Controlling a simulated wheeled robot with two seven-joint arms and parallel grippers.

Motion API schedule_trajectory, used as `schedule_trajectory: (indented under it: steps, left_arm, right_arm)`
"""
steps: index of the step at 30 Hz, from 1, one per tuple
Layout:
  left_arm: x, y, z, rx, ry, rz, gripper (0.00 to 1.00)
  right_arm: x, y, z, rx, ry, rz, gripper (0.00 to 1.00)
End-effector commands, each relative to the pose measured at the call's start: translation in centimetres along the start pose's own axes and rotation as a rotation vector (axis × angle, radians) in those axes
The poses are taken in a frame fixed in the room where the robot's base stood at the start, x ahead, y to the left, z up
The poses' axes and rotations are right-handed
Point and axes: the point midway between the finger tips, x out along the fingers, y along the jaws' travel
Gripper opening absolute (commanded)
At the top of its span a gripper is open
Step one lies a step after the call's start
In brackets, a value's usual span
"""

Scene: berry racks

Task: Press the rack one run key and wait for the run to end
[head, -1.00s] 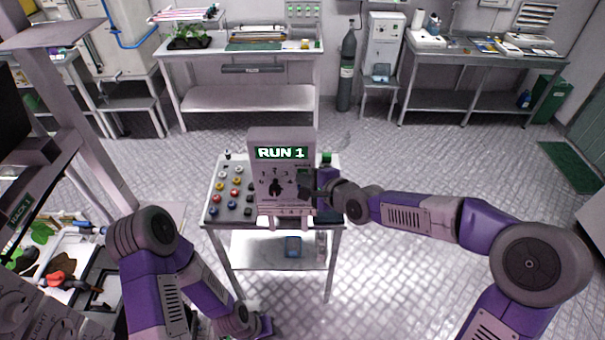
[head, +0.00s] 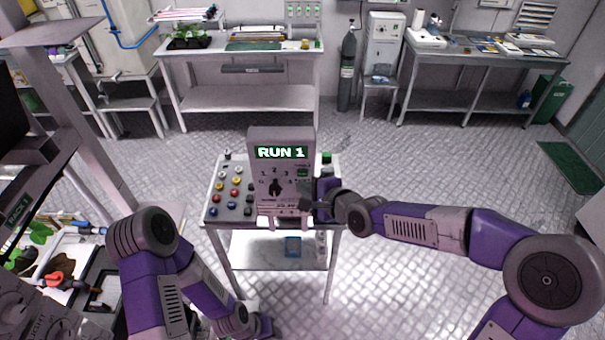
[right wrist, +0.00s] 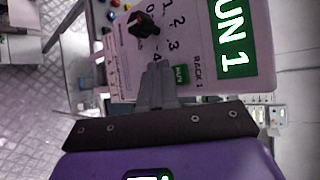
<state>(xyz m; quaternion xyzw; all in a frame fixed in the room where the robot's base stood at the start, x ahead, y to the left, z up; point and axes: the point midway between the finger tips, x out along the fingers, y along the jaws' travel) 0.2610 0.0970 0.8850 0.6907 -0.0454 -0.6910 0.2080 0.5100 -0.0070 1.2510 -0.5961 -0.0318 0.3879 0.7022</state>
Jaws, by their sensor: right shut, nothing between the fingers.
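The rack one control box (head: 254,185) stands upright on the cart, its green display (head: 281,152) reading RUN 1. Below are a black dial (head: 275,188) ringed by numbers and a green key (head: 302,172) at the right. The right wrist view shows the green key (right wrist: 181,75) beside the RACK 1 label, and the black dial (right wrist: 143,25). My right gripper (head: 310,204) is shut and empty, just below the key; its fingertips (right wrist: 157,68) look beside the key, contact unclear. My left gripper (head: 263,326) is low at the bottom edge, its jaws unclear.
The cart (head: 213,214) carries several coloured knobs left of the box and a green-capped item (head: 326,158) behind it. A cluttered rack (head: 70,270) stands at the left. Benches line the back wall. The floor right of the cart is open.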

Motion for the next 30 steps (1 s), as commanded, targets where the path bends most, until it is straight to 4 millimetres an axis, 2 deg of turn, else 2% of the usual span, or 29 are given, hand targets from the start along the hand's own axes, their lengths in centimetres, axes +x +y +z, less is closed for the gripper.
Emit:
schedule_trajectory:
  steps: [12,30]
  left_arm:
    - [-0.1,0.0,0.0,0.000,0.000,0.000,0.43]
    - [-0.1,0.0,0.0,0.000,0.000,0.000,0.43]
  right_arm:
    - [-2.6,1.9,1.9,-0.001,0.001,0.001,0.00]
    - [-2.7,2.0,2.0,0.000,0.000,0.001,0.00]
